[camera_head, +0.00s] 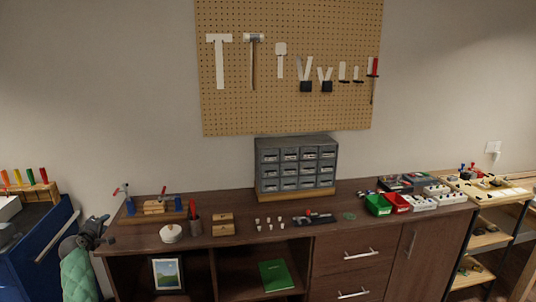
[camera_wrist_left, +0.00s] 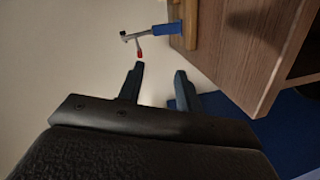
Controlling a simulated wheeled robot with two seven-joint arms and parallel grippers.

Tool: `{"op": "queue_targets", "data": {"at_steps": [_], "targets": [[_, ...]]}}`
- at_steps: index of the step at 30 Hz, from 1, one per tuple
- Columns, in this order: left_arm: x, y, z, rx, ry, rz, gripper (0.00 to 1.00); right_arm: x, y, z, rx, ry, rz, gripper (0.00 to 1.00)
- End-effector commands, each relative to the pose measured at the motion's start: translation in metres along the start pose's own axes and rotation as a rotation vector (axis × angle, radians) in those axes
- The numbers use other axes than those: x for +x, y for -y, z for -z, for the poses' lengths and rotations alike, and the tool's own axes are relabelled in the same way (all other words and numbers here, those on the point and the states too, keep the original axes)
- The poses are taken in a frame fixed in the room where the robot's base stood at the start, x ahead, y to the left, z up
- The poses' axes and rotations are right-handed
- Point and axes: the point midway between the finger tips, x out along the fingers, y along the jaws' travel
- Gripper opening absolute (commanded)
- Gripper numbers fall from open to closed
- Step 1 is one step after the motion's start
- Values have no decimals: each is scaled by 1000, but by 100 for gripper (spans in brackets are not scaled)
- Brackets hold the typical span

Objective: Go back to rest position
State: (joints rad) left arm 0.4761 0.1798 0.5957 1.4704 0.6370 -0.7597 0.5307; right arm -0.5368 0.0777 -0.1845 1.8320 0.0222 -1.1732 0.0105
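My left gripper (camera_head: 93,232) shows dark at the left end of the long brown workbench (camera_head: 350,205) in the head view. In the left wrist view, the two fingers of my left gripper (camera_wrist_left: 160,78) stand apart with nothing between them. A clamp with a blue handle and a red tip (camera_wrist_left: 140,42) shows beyond the fingertips, apart from them. The wooden bench side (camera_wrist_left: 235,50) is to the right of the fingers. My right gripper is in neither view.
A pegboard (camera_head: 290,110) with hanging tools is on the wall. A grey drawer cabinet (camera_head: 296,168), a white round pot (camera_head: 171,233), and green (camera_head: 378,205) and red bins (camera_head: 397,203) stand on the bench. A blue cart (camera_head: 30,250) is at the far left.

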Motion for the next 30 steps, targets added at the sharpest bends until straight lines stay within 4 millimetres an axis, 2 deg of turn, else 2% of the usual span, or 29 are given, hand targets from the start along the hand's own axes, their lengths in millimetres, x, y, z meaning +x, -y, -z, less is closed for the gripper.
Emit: {"op": "queue_targets", "data": {"at_steps": [4,6,11,14,20,26,30], "targets": [[0,-21,-32,274,67,60,35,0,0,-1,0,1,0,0],[-1,-30,-58,424,111,92,35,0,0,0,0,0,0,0],[-12,-15,-121,704,218,175,35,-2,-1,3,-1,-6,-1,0],[-23,5,-162,844,287,221,35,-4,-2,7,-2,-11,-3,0],[-63,67,-255,1081,446,307,35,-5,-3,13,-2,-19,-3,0],[-119,136,-340,1231,595,369,35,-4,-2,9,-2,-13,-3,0],[-166,184,-395,1292,692,398,35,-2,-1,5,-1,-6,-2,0]]}}
